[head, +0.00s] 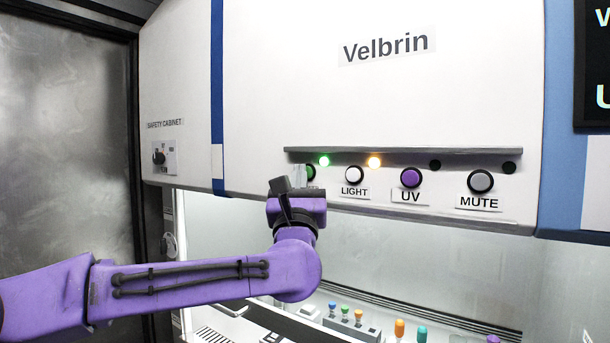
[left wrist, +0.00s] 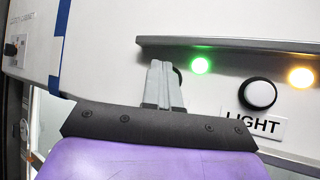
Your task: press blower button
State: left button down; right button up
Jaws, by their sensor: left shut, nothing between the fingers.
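The cabinet's button panel shows in the head view under a dark ledge. Its leftmost button (head: 311,173), dark-rimmed with a little green, is mostly hidden behind my left gripper (head: 298,172), and any label under it is hidden too. I cannot read it as the blower button. My left gripper is shut and empty, its fingertips in front of that button. In the left wrist view the shut fingers (left wrist: 161,68) cover most of it, and only a dark edge (left wrist: 179,76) shows. I cannot tell whether the fingertips touch it. My right gripper is not in view.
To the right are the white LIGHT button (head: 354,174), purple UV button (head: 410,178) and grey MUTE button (head: 480,181). Green (head: 324,160) and orange (head: 374,162) lamps glow above. A safety cabinet switch (head: 159,157) is at left. Colored-capped tubes (head: 345,310) stand below.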

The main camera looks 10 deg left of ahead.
pick_arm(q)
jog(key=shift+s+a+b, duration=0.25)
jog(key=shift+s+b, duration=0.25)
jog(key=shift+s, duration=0.15)
jog(key=shift+f, duration=0.1)
jog(key=s+b, duration=0.1)
jog(key=s+a+b, duration=0.1)
jog(key=s, duration=0.1)
jog(key=s+b, duration=0.1)
jog(key=shift+s+a+b, duration=0.3)
jog(key=shift+s+a, duration=0.05)
dwell(0.3)
